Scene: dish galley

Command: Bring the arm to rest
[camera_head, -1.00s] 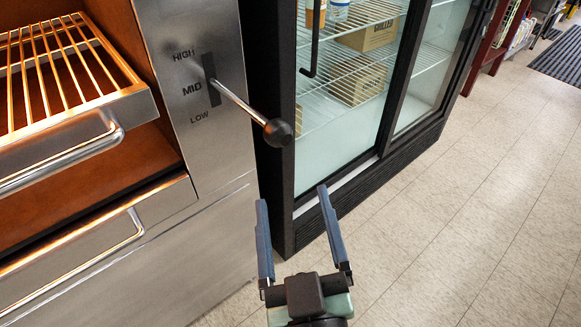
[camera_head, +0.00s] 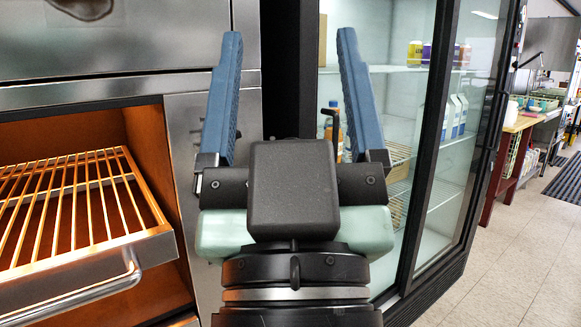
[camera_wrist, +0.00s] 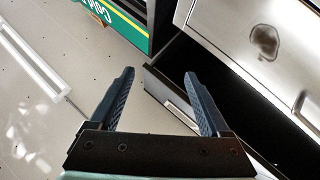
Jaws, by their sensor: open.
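My gripper (camera_head: 286,100) is raised in the middle of the head view. Its two blue fingers stand apart and point up, with nothing between them. In the wrist view my gripper (camera_wrist: 160,100) is also open and empty. My gripper and wrist hide part of the steel panel and the fridge frame behind them. The lever that stands on the steel panel in the earlier view is hidden now.
On the left, a wire rack (camera_head: 75,205) sticks out of an orange-lit steel oven. Behind and right stands a glass-door fridge (camera_head: 425,165) with bottles and cartons. Open tiled floor (camera_head: 520,260) lies at the right. The wrist view shows a green sign (camera_wrist: 118,25) and steel front (camera_wrist: 255,50).

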